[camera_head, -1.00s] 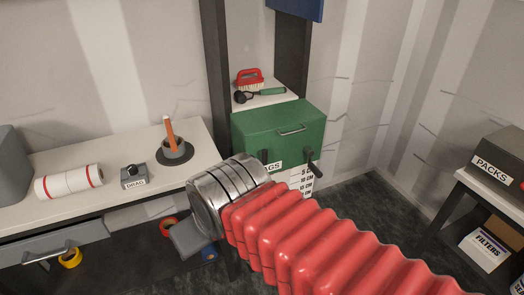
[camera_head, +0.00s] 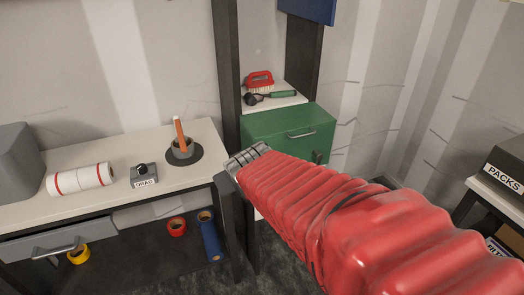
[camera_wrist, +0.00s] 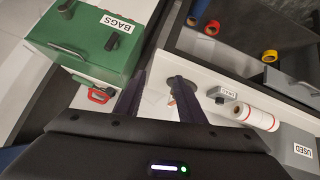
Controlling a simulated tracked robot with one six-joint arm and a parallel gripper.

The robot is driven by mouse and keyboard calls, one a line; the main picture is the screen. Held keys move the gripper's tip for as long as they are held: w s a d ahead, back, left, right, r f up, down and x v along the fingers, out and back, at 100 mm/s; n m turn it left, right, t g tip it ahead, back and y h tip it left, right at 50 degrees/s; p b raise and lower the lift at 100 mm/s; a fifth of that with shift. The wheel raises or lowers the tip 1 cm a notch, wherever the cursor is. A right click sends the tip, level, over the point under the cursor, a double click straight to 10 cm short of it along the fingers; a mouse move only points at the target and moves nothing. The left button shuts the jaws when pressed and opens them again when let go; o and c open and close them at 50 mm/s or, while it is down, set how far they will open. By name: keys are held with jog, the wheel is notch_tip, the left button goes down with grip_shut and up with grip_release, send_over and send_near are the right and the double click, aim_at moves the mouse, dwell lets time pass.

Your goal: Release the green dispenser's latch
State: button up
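The green dispenser (camera_head: 285,132) stands behind my red arm in the head view, with a metal handle on its lid. My arm hides most of its front. In the wrist view the dispenser (camera_wrist: 95,35) is at upper left, with a BAGS label (camera_wrist: 116,22) and two dark fittings, a knob (camera_wrist: 66,9) and a lever-like piece (camera_wrist: 112,41). I cannot tell for sure which is the latch. My gripper (camera_wrist: 160,80) is open and empty, its fingers apart, to the right of the dispenser in that view.
Dark posts rise near the dispenser.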

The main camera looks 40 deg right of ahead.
jog(key=w+d+f+n+t, duration=0.1)
jog(key=w+d+f+t, duration=0.15)
jog(key=d, duration=0.55)
jog(key=w+d+f+t, duration=0.1)
jog(key=w+d+f, duration=0.25)
jog(key=d, duration=0.45)
jog(key=s+d+f+t+y, duration=0.2)
jog(key=s+d+f+t, duration=0.2)
jog(key=s, duration=0.4)
jog(key=shift+s+f+m+t, duration=0.2)
jog(key=shift+f+m+t, duration=0.1)
jog(key=shift+f+t, duration=0.55)
jog(key=shift+w+d, duration=0.1)
jog(key=w, duration=0.9)
jog(key=w+d, duration=0.1)
jog(key=w, duration=0.3)
jog(key=shift+w+d, duration=0.1)
jog(key=shift+w, duration=0.2)
jog(key=shift+c, duration=0.4)
